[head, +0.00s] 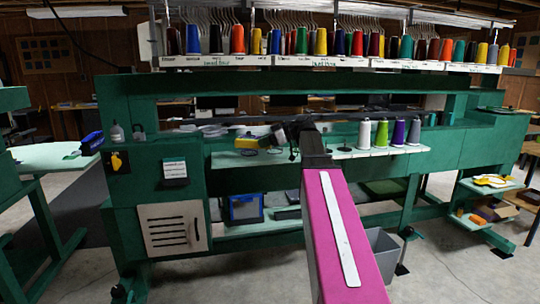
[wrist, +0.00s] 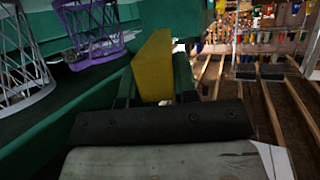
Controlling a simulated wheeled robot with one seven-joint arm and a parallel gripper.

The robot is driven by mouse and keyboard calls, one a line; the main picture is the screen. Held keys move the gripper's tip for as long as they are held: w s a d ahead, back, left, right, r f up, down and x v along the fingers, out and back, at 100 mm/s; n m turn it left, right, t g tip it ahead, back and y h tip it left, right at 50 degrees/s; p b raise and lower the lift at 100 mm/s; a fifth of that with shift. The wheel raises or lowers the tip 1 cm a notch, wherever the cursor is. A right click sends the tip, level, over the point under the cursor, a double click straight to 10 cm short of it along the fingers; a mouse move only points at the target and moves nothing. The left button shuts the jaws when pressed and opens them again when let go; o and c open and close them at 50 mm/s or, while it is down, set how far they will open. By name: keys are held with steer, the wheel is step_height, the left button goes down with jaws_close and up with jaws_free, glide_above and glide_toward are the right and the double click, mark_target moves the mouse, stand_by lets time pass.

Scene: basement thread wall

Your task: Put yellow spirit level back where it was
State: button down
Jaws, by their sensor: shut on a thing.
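The yellow spirit level (wrist: 154,66) shows in the wrist view as a plain yellow block between the two dark green fingers of my gripper (wrist: 155,88). My gripper is shut on it. The rest of its length is hidden or out of that view. In the head view my gripper (head: 279,136) is over the middle shelf of the green machine, left of the thread cones. A small yellow shape (head: 247,143) shows just left of it; I cannot tell whether this is part of the level.
The pale middle shelf (head: 345,153) carries white, green and purple thread cones (head: 398,132). A rack of coloured spools (head: 320,42) runs above. A blue-framed box (head: 245,208) sits on the lower shelf. A grey bin (head: 383,250) stands on the floor below.

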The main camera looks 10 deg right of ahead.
mark_target(271, 160)
steer(key=d+f, duration=0.1)
steer(key=w+d, duration=0.1)
steer(key=shift+w+d+f, duration=0.1)
steer(key=shift+d+f, duration=0.2)
steer(key=shift+f, duration=2.1)
steer(key=c, duration=0.9)
jaws_free()
steer(key=shift+d, duration=0.1)
steer(key=v, duration=1.2)
steer(key=shift+r, duration=0.1)
